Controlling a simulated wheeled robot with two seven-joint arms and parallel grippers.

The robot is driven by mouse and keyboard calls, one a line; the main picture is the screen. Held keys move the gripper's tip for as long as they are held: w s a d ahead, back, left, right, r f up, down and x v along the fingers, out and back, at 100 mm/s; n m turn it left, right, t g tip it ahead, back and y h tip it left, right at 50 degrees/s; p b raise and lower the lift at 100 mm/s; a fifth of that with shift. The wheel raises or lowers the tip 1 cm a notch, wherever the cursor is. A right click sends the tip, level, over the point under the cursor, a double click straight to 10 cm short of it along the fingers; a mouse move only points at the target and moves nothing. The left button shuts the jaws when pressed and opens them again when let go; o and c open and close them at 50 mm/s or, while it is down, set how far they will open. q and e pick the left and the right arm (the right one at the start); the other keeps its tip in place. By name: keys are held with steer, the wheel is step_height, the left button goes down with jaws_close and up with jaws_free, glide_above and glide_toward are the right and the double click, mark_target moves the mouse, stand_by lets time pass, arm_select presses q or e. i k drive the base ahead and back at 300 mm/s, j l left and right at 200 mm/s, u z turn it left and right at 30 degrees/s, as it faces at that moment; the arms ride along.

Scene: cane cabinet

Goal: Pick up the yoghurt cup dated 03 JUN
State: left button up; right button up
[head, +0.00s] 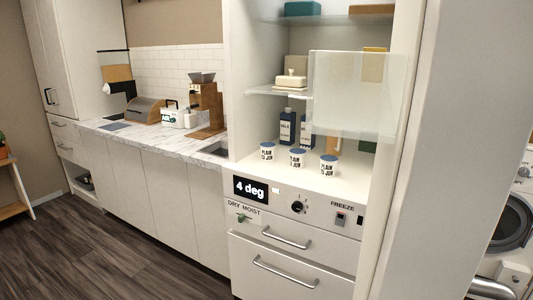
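Three white yoghurt cups with blue lids and dark "PLAIN" lettering stand upright in a row on the lower shelf of an open fridge-like cabinet. They are the left cup (267,151), the middle cup (297,158) and the right cup (328,166). All three look alike, and I cannot read a date on any of them. Neither of my grippers is in view.
A clear panel (358,95) covers the upper right of the cabinet opening. Behind the cups stand dark milk bottles (287,127). A butter dish (291,80) sits on a glass shelf. Below are a "4 deg" display (251,189), a knob (298,207) and drawers (290,270).

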mark_target(268, 149)
steer(key=i+j+z, duration=0.35)
steer(key=j, duration=0.2)
steer(key=j+z, duration=0.15)
steer(key=j, duration=0.15)
steer(key=i+j+z, duration=0.15)
steer(key=j, duration=0.2)
